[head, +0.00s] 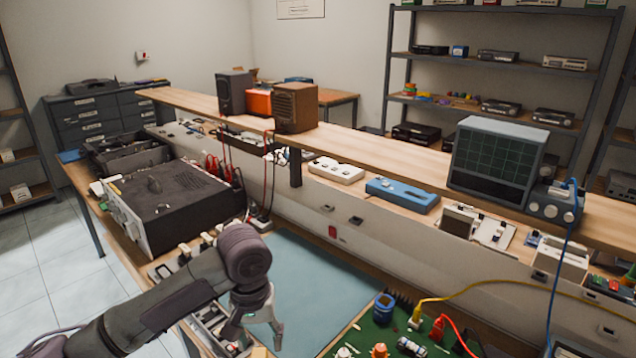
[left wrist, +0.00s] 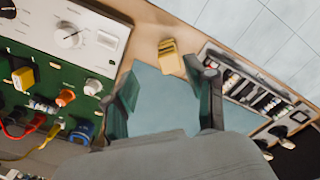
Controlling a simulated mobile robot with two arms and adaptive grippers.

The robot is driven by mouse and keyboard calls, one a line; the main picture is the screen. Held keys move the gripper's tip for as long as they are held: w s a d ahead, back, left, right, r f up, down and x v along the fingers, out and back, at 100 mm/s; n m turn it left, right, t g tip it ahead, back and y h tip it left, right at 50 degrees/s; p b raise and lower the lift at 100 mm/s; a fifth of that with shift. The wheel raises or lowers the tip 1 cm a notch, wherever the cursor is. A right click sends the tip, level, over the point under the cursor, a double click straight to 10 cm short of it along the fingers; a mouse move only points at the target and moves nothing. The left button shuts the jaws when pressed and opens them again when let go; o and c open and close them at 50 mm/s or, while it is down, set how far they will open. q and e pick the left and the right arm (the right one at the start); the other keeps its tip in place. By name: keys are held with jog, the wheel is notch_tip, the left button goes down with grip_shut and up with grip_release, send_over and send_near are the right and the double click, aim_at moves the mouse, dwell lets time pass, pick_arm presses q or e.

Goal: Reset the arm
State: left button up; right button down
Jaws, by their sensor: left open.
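My left arm comes in from the lower left in the head view. My left gripper (head: 257,326) points down over the front part of the workbench, near the left edge of a blue-green mat (head: 315,280). In the left wrist view the two fingers of the left gripper (left wrist: 163,78) stand wide apart with nothing between them. The mat (left wrist: 160,105) shows below and between them. A small yellow block (left wrist: 170,60) lies beyond the fingertips, apart from them. My right gripper is in neither view.
A green circuit board (head: 385,335) with wires and a blue component lies right of the mat. A large dark hi-fi unit (head: 170,195) stands left. A tray of small parts (left wrist: 250,88) is beside the gripper. A raised shelf (head: 365,148) carries instruments behind. The mat is largely clear.

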pick_arm(q)
jog(key=s+d+f+m, duration=0.1)
jog(key=s+f, duration=0.1)
jog(key=s+d+f+m+h, duration=0.1)
jog(key=s+d+f, duration=0.1)
jog(key=s+d+f+h, duration=0.1)
jog(key=d+f, duration=0.1)
jog(key=shift+s+d+f+m+t, duration=0.15)
jog(key=shift+s+f+m+t, duration=0.15)
jog(key=shift+s+m+t, duration=0.1)
jog(key=s+f+t+h, duration=0.1)
jog(key=s+f+h, duration=0.1)
jog(key=s+f, duration=0.3)
jog(key=s+a+f+t+y, duration=0.2)
jog(key=s+a+f+y, duration=0.15)
jog(key=s+a, duration=0.95)
notch_tip(320, 180, down, 27)
jog(key=s+g, duration=0.2)
jog(key=s, duration=0.1)
jog(key=s+a+f, duration=0.2)
jog(key=s+f, duration=1.1)
jog(key=s, duration=0.2)
jog(key=shift+s+f+m+g+y, duration=0.15)
jog(key=shift+f+m+g+y, duration=0.15)
jog(key=shift+f+g+y, duration=0.1)
